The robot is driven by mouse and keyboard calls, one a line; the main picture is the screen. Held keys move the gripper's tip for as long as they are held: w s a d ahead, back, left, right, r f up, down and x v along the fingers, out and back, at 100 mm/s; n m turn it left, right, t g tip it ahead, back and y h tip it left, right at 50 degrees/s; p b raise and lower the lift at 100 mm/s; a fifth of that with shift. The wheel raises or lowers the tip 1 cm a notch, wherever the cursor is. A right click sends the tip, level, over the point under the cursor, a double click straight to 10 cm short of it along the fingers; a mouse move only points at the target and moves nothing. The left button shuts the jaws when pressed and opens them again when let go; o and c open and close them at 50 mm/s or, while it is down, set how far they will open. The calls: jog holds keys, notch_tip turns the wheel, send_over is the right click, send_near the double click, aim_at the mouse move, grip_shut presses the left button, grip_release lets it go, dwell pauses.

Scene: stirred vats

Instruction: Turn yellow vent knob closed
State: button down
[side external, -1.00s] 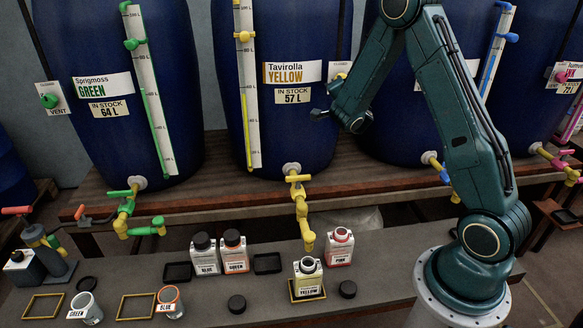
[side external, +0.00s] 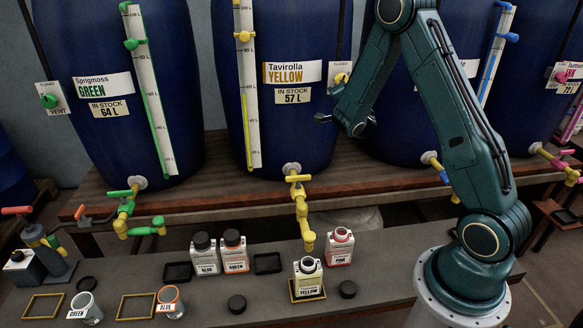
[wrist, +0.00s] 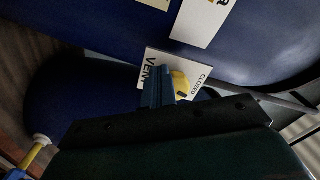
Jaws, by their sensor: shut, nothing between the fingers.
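The yellow vent knob (side external: 341,79) is at the right edge of the yellow vat (side external: 290,40), partly hidden by my arm in the side view. In the wrist view the knob (wrist: 181,82) stands in front of a white plate (wrist: 152,56) lettered VENT and CLOSED. My gripper (wrist: 160,84) is shut and empty, its blue fingers just left of the knob in that view and covering part of the plate. I cannot tell whether they touch the knob. In the side view the fingertips are hard to make out below the knob.
Another blue vat (side external: 385,140) stands behind my arm. A green vent knob (side external: 49,101) is at the far left. Several bottles and trays stand on the grey bench (side external: 210,300).

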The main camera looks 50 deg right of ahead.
dwell(0.5)
jog(key=shift+f, duration=0.25)
jog(key=shift+w+a, duration=0.1)
jog(key=shift+f, duration=0.1)
dwell(0.3)
jog(key=s+r+n, duration=0.1)
jog(key=s+n, duration=0.3)
jog(key=n, duration=1.1)
jog(key=s+a+r+n, duration=0.1)
jog(key=s+n, duration=0.4)
jog(key=n, duration=1)
jog(key=shift+r, duration=0.45)
jog(key=shift+w+d, duration=0.2)
jog(key=shift+d, duration=0.05)
